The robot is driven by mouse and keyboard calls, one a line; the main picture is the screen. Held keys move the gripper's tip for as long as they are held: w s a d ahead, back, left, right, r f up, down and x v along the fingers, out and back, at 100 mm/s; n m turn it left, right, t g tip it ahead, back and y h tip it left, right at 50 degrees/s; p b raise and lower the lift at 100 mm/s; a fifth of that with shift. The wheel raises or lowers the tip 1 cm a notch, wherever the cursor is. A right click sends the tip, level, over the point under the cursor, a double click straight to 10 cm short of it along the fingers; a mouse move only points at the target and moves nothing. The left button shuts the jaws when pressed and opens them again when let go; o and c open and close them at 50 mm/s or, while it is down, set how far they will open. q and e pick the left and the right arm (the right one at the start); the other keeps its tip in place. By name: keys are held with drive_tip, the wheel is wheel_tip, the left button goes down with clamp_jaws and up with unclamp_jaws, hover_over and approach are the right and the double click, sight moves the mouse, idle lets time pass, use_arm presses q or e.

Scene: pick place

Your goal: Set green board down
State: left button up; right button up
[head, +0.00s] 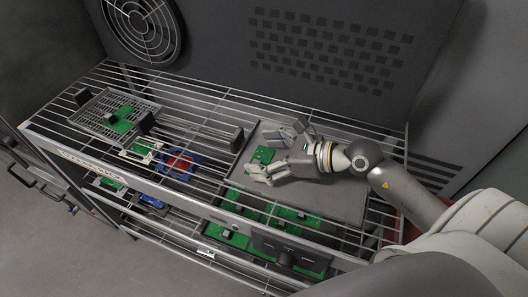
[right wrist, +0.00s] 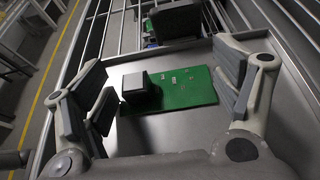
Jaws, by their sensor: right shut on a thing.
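The green board (head: 263,155) lies over the left part of a flat grey tray (head: 345,202) on the wire shelf. In the right wrist view the green board (right wrist: 187,90) carries a dark square block and small pale parts. My right gripper (head: 273,149) is shut on the board, with one finger at each end of it. The board looks level and is on or just above the tray; I cannot tell whether it touches. My left gripper is not in view.
A wire basket (head: 90,113) with a green board stands at the left of the shelf. A white-framed board (head: 141,151) and a blue-and-red piece (head: 180,163) lie right of it. Several green boards are below. The tray's right part is bare.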

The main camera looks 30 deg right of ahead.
drive_tip(key=shift+f, duration=0.1)
drive_tip(key=o, duration=0.8)
drive_tip(key=b+v, duration=0.2)
drive_tip(key=v, duration=0.8)
drive_tip(key=shift+s+d+b, duration=0.15)
drive_tip(key=shift+s+b, duration=0.05)
drive_tip(key=shift+b, duration=0.1)
drive_tip(key=shift+s+d+r, duration=0.4)
drive_tip(key=shift+s+r, duration=0.1)
